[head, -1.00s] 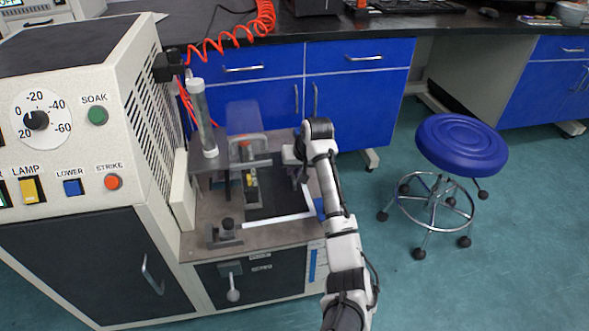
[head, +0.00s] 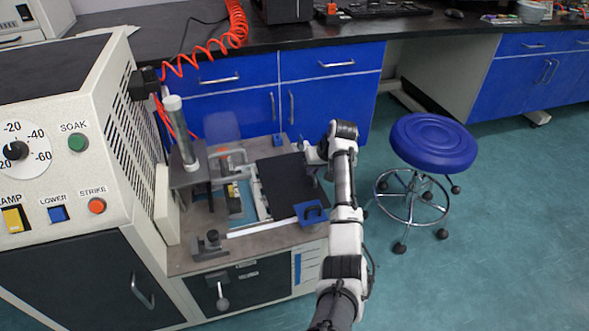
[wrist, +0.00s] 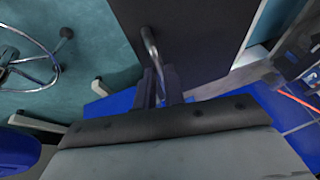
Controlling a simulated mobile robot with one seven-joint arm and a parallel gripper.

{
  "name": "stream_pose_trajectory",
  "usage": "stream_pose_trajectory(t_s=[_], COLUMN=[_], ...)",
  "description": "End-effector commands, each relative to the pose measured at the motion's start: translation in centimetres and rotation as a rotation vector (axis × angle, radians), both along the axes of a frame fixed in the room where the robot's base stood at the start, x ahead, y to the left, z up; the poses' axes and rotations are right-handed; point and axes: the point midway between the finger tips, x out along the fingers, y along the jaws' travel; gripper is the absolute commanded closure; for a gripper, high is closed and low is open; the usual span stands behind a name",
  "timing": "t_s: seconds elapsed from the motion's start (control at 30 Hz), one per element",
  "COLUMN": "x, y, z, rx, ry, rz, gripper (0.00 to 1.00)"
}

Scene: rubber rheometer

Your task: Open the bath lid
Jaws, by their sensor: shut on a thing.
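The bath lid is a flat black panel (head: 287,186) on the machine's bench top. It has slid to the right side of the bath, and part of the bath (head: 243,197) with its light blue inside shows to its left. In the wrist view the lid (wrist: 195,35) fills the upper middle, with a metal bar handle (wrist: 152,50) along it. My gripper (wrist: 160,88) is shut on this handle. In the head view my gripper (head: 312,155) is at the lid's right edge, and its fingers are largely hidden by my arm.
The control cabinet (head: 75,150) rises further left. A blue block (head: 311,211) sits at the bench's front right. A blue stool (head: 433,143) stands on the open floor to the right.

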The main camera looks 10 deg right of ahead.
Motion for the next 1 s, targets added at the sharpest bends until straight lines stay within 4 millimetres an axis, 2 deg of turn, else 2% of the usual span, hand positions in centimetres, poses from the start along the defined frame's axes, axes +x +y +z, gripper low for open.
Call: stream_pose_trajectory(t_s=[0.1, 0.23, 0.67, 0.7, 0.83, 1.0], x=[0.3, 0.4, 0.5, 0.5, 0.5, 0.4], y=[-2.0, -3.2, -3.7, -3.7, -3.7, -3.6], z=[0.1, 0.1, 0.1, 0.0, 0.0, 0.0], rx=[-0.001, 0.000, -0.001, -0.001, -0.001, 0.000], ry=[0.000, -0.001, -0.003, -0.003, -0.002, -0.001], rz=[-0.004, -0.002, 0.000, 0.000, 0.000, 0.001], gripper=[1.00, 1.00, 1.00, 0.86, 0.69, 0.68])
